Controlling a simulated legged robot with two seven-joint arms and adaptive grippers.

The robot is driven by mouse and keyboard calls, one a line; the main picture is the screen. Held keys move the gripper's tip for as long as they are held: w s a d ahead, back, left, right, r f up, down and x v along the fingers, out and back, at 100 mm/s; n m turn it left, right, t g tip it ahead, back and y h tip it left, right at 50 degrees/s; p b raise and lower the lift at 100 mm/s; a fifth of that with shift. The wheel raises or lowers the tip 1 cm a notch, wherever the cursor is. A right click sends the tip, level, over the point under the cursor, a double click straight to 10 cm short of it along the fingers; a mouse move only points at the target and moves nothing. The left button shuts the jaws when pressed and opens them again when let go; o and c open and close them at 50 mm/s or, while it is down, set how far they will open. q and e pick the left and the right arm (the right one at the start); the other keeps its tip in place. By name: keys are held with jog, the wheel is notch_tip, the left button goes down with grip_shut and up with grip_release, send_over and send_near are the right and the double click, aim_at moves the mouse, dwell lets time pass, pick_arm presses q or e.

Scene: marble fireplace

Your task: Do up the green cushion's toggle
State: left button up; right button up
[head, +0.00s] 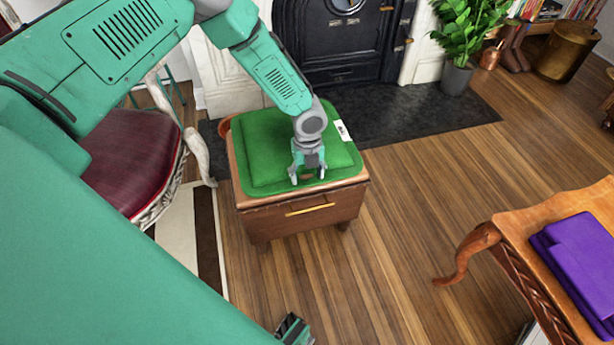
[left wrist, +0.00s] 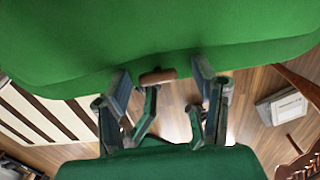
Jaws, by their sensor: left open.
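The green cushion (head: 285,140) lies on a small wooden cabinet. Its front edge fills the top of the left wrist view (left wrist: 160,35). A small brown toggle (left wrist: 158,76) shows at the cushion's edge in the left wrist view. In the head view the toggle (head: 306,176) is tiny and partly hidden by my gripper. My left gripper (head: 308,181) points down at the cushion's front edge, open. In the left wrist view its fingers (left wrist: 163,80) stand on both sides of the toggle, with gaps. A dark gripper part, apparently my right (head: 293,330), shows at the bottom; its jaws are unclear.
The wooden cabinet (head: 300,220) has a brass handle and stands on a plank floor. A chair with a dark red seat (head: 135,155) is close on its left. The black fireplace (head: 350,45) is behind. A table with purple cloth (head: 585,260) stands right; floor between is clear.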

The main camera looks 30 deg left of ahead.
aim_at(306, 174)
pick_arm(q)
jog(key=shift+d, duration=0.15)
jog(key=shift+a+f, duration=0.15)
jog(key=shift+a, duration=0.3)
jog(key=c, duration=1.2)
jog(key=shift+o, duration=0.2)
jog(key=shift+d+n+p, duration=0.25)
jog(key=shift+n+p, duration=0.1)
jog(key=shift+n, duration=0.35)
jog(key=o, duration=1.2)
jog(key=shift+c, duration=0.2)
jog(key=shift+a, duration=0.15)
notch_tip(306, 174, up, 12)
